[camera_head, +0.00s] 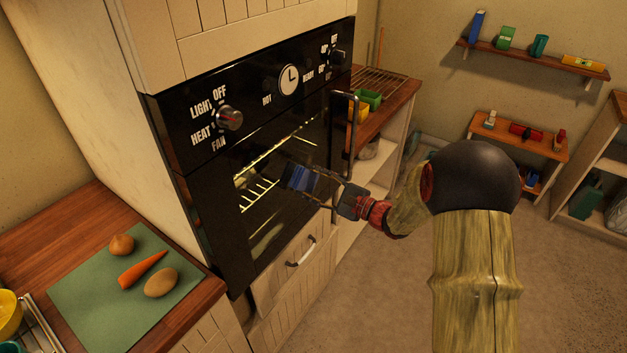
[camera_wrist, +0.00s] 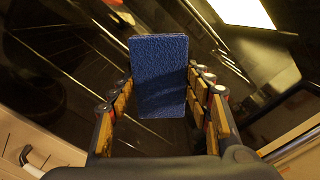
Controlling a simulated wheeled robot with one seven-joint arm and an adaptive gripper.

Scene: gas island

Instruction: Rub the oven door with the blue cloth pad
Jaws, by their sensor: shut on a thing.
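The oven (camera_head: 215,190) is black, with a glass door (camera_head: 222,222) through which lit racks show. My gripper (camera_head: 318,184) is in front of the door, shut on the blue cloth pad (camera_head: 299,178). In the wrist view the blue pad (camera_wrist: 160,72) stands between the two fingers of my gripper (camera_wrist: 163,105), its face toward the camera and its far side toward the dark glass. The pad is at or very close to the glass; I cannot tell whether it touches. A vertical door handle (camera_head: 346,135) is at the door's right side, beyond my gripper.
A wooden counter at left holds a green mat (camera_head: 90,300) with a carrot (camera_head: 143,269) and round vegetables. A control panel with knobs (camera_head: 229,118) is above the door, and a drawer handle (camera_head: 301,251) below. Floor at right (camera_head: 380,290) is clear.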

